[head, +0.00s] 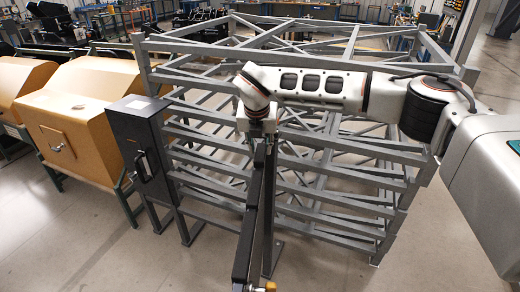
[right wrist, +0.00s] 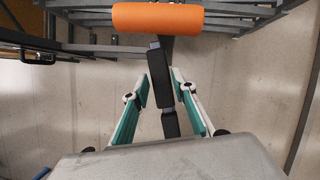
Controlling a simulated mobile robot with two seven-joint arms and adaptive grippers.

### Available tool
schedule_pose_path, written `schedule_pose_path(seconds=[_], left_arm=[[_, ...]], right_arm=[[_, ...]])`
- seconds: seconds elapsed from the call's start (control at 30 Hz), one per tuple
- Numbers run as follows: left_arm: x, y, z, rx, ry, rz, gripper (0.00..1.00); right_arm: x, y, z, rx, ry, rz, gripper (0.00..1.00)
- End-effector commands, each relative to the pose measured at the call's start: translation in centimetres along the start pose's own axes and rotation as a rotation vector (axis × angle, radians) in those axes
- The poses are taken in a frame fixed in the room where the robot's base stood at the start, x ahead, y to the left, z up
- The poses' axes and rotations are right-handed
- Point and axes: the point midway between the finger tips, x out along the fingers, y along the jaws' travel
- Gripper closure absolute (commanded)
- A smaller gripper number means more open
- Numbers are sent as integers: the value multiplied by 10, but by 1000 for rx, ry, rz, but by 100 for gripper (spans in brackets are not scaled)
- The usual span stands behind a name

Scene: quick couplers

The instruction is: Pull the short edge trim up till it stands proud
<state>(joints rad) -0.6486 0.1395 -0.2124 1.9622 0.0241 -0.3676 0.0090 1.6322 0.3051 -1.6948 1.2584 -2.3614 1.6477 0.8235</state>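My right gripper (head: 259,135) points down at the top of a dark upright stand (head: 262,205) in front of the grey rack; its fingers are hard to make out in the head view. In the right wrist view my right gripper (right wrist: 161,88) is open. Its teal fingers stand either side of a dark bar (right wrist: 159,75), with a gap visible on both sides. An orange cylinder (right wrist: 157,18) lies across the bar's far end. I cannot make out a part that is clearly the short edge trim. My left gripper is not in view.
A large grey metal rack (head: 340,232) fills the middle behind the stand. A dark box with a handle (head: 143,150) stands left of it, beside tan cabinets (head: 85,110). A small orange piece (head: 270,287) shows at the bottom edge. The floor at front left (head: 90,240) is clear.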

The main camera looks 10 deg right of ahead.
Motion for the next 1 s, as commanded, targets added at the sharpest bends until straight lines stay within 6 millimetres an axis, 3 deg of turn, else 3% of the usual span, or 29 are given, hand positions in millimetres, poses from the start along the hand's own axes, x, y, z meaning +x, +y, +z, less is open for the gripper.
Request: schedule_pose_path(seconds=[0.47,1.0], left_arm=[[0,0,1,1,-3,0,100],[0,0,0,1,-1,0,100]], right_arm=[[-6,0,1,0,-1,1,61],[-102,0,1,0,-3,1,61]])
